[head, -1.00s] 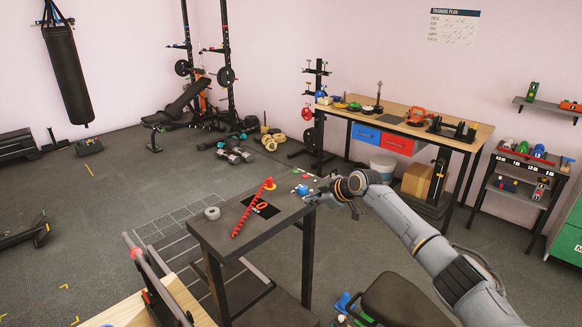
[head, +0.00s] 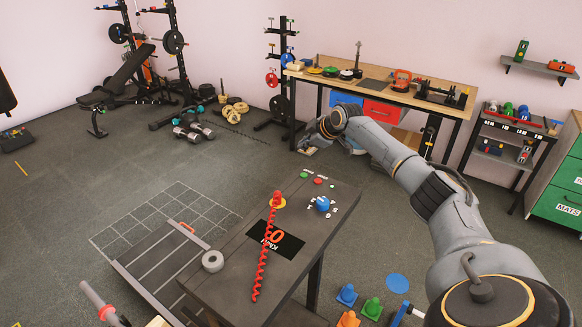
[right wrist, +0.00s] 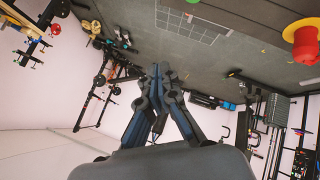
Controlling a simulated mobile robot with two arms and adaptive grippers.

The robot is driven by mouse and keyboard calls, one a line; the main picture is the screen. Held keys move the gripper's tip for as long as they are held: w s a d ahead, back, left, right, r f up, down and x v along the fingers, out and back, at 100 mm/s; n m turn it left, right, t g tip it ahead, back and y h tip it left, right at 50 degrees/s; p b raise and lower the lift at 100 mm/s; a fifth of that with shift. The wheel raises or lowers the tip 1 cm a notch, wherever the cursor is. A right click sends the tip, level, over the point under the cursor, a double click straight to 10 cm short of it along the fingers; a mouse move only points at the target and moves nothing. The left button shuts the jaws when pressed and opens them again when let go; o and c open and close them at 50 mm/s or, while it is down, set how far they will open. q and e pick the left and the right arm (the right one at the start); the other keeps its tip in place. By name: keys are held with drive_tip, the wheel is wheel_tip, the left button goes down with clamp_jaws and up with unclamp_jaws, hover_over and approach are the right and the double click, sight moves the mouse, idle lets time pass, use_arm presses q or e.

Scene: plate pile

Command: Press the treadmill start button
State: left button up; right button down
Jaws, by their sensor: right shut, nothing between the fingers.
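The treadmill console (head: 225,268) is a dark sloped top in the middle of the head view. A green button (head: 304,175) and a red button (head: 318,181) sit near its far end. A blue knob (head: 322,204) is below them. My right gripper (head: 303,149) appears just above the console's far edge in the picture, apart from the buttons. In the right wrist view its fingers (right wrist: 161,70) are together and empty. A red knob with a yellow part (right wrist: 303,42) shows there at the right edge. My left gripper is out of view.
A red coiled cord (head: 264,250) crosses the console and its display (head: 274,240). A tape roll (head: 212,261) lies on it. The treadmill deck (head: 150,258) is at left. Several small cones (head: 346,295) stand on the floor at lower right. A workbench (head: 400,97) is behind.

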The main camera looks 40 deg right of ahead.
drive_tip(key=f+b, duration=0.2)
drive_tip(key=shift+s+f, duration=0.35)
drive_tip(key=b, duration=0.4)
hover_over(305, 176)
wheel_tip(305, 176, down, 5)
drive_tip(key=shift+s+r, duration=0.1)
drive_tip(key=shift+r, duration=0.1)
drive_tip(key=shift+f, duration=0.5)
use_arm(q)
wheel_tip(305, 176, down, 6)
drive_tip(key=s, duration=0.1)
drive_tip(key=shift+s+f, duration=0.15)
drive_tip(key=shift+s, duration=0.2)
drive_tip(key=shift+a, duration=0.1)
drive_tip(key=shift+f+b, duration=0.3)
drive_tip(key=shift+b, duration=0.15)
use_arm(e)
drive_tip(key=shift+f, duration=0.4)
